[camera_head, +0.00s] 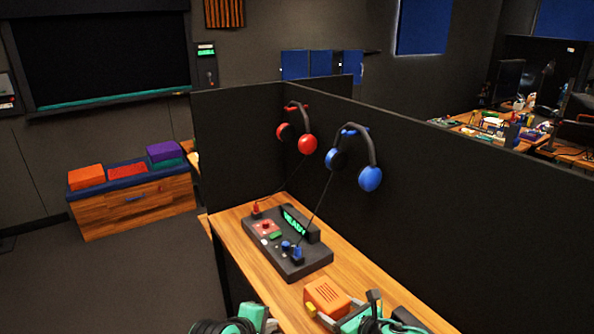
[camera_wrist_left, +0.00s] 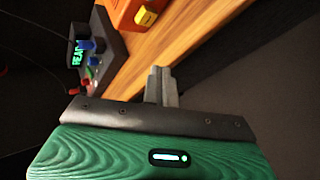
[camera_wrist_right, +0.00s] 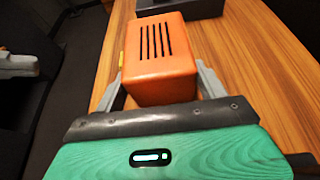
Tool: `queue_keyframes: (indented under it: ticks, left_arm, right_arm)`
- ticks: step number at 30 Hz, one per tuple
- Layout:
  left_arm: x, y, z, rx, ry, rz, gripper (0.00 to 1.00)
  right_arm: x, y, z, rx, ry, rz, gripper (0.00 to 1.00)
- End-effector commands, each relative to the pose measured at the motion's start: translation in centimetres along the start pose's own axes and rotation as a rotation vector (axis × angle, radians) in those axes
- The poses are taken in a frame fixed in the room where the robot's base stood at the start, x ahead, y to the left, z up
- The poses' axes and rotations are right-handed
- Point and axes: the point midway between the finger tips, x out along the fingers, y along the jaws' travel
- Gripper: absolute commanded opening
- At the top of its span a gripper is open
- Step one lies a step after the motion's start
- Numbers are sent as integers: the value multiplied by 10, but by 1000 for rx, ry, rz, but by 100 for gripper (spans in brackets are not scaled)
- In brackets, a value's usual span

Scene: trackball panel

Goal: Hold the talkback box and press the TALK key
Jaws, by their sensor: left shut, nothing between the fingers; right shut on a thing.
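The talkback box (camera_head: 328,296) is orange with dark slots. It is at the near part of the wooden desk, and it also shows in the right wrist view (camera_wrist_right: 160,62) and the left wrist view (camera_wrist_left: 118,12). My right gripper (camera_wrist_right: 160,85) is shut on it, one finger on each side. I cannot tell whether it touches the desk. The yellow TALK key (camera_wrist_left: 146,16) sticks out of its side and shows in the head view (camera_head: 311,309). My left gripper (camera_wrist_left: 161,75) is shut and empty, apart from the key, left of the box in the head view (camera_head: 269,325).
A dark trackball panel (camera_head: 287,255) with a green READY display stands farther back on the desk (camera_head: 345,277). Red headphones (camera_head: 297,130) and blue headphones (camera_head: 355,158) hang on the black partition (camera_head: 450,200), with cords to the panel. Open floor lies left of the desk.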

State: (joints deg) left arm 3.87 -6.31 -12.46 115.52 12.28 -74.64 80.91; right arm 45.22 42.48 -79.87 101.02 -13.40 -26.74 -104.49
Motion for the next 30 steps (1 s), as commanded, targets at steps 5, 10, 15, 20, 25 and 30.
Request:
queue_keyframes:
  ticks: [5,10,15,20,25,30]
  left_arm:
    - [-14,3,1,0,0,1,0]
    - [-28,6,2,0,0,1,0]
    - [-37,8,2,-1,0,0,0]
    - [-39,8,2,-1,0,-1,0]
    - [-39,8,2,0,0,-1,0]
    - [-39,8,2,0,0,-1,0]
  right_arm:
    - [0,0,0,0,0,0,46]
    - [0,0,0,0,0,0,46]
    - [0,0,0,0,0,0,46]
    - [0,0,0,0,0,0,46]
    - [0,0,0,0,0,0,46]
    - [0,0,0,0,0,0,92]
